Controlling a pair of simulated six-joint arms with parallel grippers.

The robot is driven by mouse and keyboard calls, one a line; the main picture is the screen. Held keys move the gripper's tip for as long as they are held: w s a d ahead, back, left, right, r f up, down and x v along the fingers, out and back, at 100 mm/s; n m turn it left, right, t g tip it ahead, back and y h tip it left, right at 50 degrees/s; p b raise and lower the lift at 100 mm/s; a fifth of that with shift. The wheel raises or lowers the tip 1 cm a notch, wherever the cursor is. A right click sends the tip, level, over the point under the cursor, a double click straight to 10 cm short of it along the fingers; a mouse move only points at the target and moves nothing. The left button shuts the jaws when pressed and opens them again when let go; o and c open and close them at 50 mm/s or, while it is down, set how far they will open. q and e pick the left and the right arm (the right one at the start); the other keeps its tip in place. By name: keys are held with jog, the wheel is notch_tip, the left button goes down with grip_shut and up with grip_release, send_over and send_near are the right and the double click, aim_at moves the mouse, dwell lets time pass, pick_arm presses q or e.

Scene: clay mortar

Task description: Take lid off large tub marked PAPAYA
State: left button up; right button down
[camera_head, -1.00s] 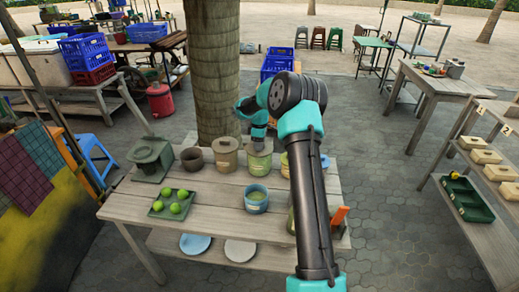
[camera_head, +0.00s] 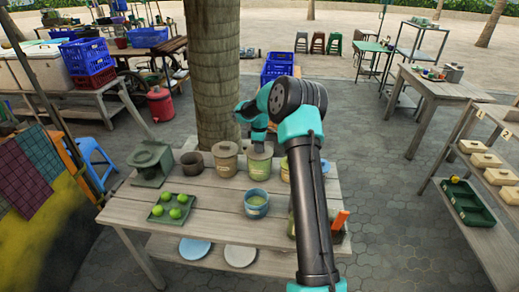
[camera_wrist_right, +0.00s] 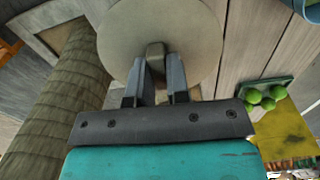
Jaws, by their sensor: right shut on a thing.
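A green-grey tub (camera_head: 259,169) stands at the back of the wooden table in the head view, near the tree trunk. Its label is too small to read. My right gripper (camera_head: 258,139) reaches down onto its top. In the right wrist view, the fingers of this gripper (camera_wrist_right: 157,80) are shut on the knob (camera_wrist_right: 156,50) of a round grey-beige lid (camera_wrist_right: 190,25). The lid hides what is under it. I cannot tell whether it rests on the tub or is just above it. My left gripper is out of view.
A brown lidded tub (camera_head: 225,164) and a dark pot (camera_head: 192,164) stand left of the green-grey tub. A blue cup (camera_head: 256,203) is in front. A tray of limes (camera_head: 158,220) lies at left.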

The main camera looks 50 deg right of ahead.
notch_tip(320, 180, up, 3)
jog(key=shift+r, duration=0.15)
jog(key=s+a+r, duration=0.1)
jog(key=s+a, duration=0.9)
jog(key=a, duration=0.2)
jog(key=shift+s+r, duration=0.15)
jog(key=shift+s, duration=0.15)
